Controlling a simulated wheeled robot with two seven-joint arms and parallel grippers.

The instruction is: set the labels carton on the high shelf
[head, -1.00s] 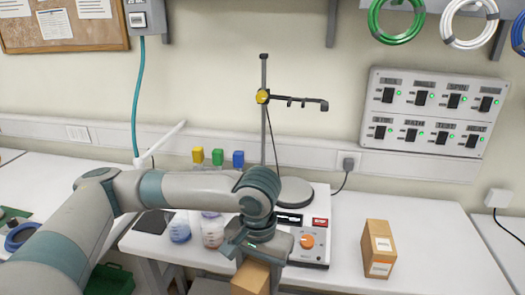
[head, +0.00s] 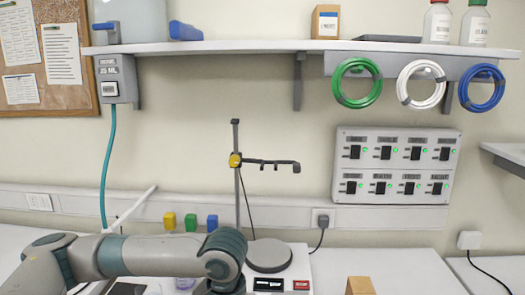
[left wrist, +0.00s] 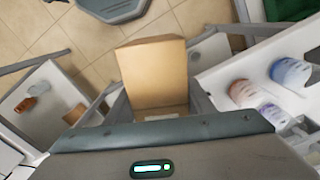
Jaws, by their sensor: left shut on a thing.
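My left gripper (left wrist: 155,118) is shut on a plain brown carton (left wrist: 155,72), which shows in the left wrist view. The face toward the camera bears no readable label, so I cannot tell its name. In the head view my left arm comes in low over the bench, and its gripper and the carton are cut off by the bottom edge. The high shelf (head: 240,46) runs along the wall at the top of the head view, well above the arm. My right gripper is not in view.
On the shelf, a blue object (head: 185,31) stands left and a small labelled carton (head: 325,22) and bottles (head: 437,24) stand right, with bare shelf between. A clamp stand (head: 237,180) rises from the bench. Another carton (head: 360,286) stands on the bench. Cable coils (head: 357,83) hang under the shelf.

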